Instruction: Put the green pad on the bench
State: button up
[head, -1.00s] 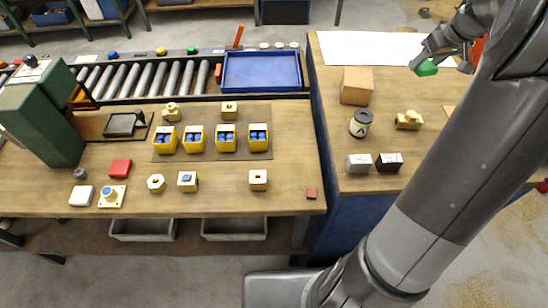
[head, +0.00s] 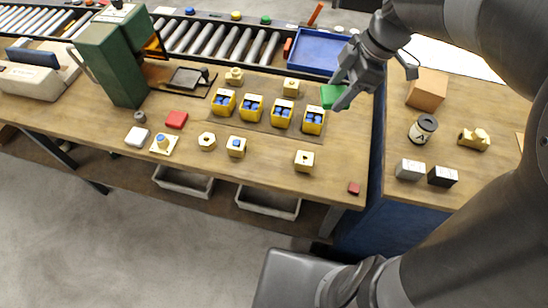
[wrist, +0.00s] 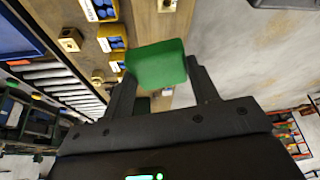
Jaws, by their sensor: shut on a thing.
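The green pad (head: 331,95) is held in my gripper (head: 341,97), above the right part of the wooden bench (head: 335,170). In the wrist view the green pad (wrist: 157,66) sits between the two fingers of my gripper (wrist: 160,85), which are shut on it. Part of the pad is hidden by the gripper in the head view. I cannot tell the exact height above the bench.
Several yellow bins (head: 281,113) with blue parts stand on a dark mat left of the gripper. A blue tray (head: 300,62) lies behind.

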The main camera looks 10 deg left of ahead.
aim_at(327, 102)
jog(key=s, duration=0.1)
jog(key=s+a+n, duration=0.1)
jog(key=a, duration=0.1)
jog(key=shift+s+a+f+g, duration=0.15)
jog(key=shift+s+f+g, duration=0.15)
jog(key=shift+s, duration=0.1)
jog(key=shift+s+f+n, duration=0.15)
jog(key=shift+f+n, duration=0.15)
jog(key=shift+f, duration=0.3)
notch_tip(327, 102, down, 11)
jog(key=a+f, duration=0.2)
jog(key=a, duration=0.2)
jog(key=a+f, duration=0.5)
jog(key=a, duration=0.2)
jog(key=shift+s+a+f, duration=0.2)
jog(key=shift+s+a, duration=0.15)
jog(key=shift+f, duration=2)
jog(key=shift+f, duration=0.15)
jog(key=o, duration=1)
